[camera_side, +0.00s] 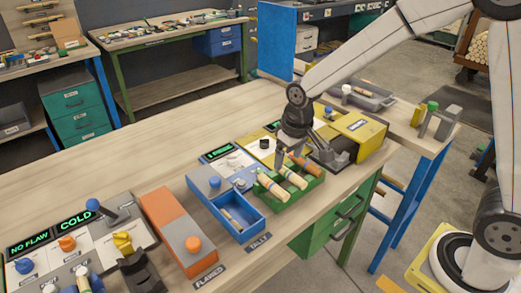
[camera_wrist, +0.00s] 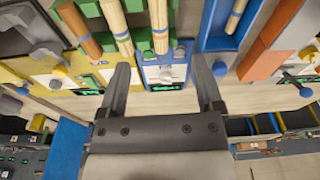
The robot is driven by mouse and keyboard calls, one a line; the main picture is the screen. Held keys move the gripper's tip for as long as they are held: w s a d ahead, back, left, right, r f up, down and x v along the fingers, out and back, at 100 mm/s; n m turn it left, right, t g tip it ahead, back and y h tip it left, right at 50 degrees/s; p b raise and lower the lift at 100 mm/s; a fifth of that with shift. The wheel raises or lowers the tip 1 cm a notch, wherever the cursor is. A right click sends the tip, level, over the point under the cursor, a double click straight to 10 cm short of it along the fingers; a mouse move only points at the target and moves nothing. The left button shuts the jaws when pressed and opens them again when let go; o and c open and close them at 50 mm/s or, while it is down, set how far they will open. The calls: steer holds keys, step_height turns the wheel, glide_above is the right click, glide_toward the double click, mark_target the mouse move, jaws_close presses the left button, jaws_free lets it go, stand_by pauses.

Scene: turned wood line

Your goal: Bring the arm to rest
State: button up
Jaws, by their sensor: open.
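My gripper (camera_side: 290,155) hangs pointing down from the wrist, behind the green tray (camera_side: 283,204) on the wooden bench. In the wrist view my gripper (camera_wrist: 162,75) has its two dark fingers wide apart, with nothing between them. The green tray holds turned wood pieces: a pale one with a blue band (camera_side: 272,187), another pale one (camera_side: 292,176) and a brown one (camera_side: 303,162). These pieces lie ahead of the fingertips in the wrist view and appear apart from them. The arm reaches in from the right, bent over the bench.
A blue tray (camera_side: 222,219) with one banded piece stands left of the green tray. A yellow machine (camera_side: 358,129) stands right. Bare bench lies behind.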

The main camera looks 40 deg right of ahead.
steer(key=s+d+f, duration=0.1)
steer(key=s+d, duration=0.1)
steer(key=s, duration=0.4)
steer(key=s+d+t, duration=0.1)
steer(key=s+d, duration=0.1)
steer(key=s, duration=0.5)
steer(key=shift+d+f+m, duration=0.25)
steer(key=shift+f+m, duration=0.05)
steer(key=shift+f, duration=0.05)
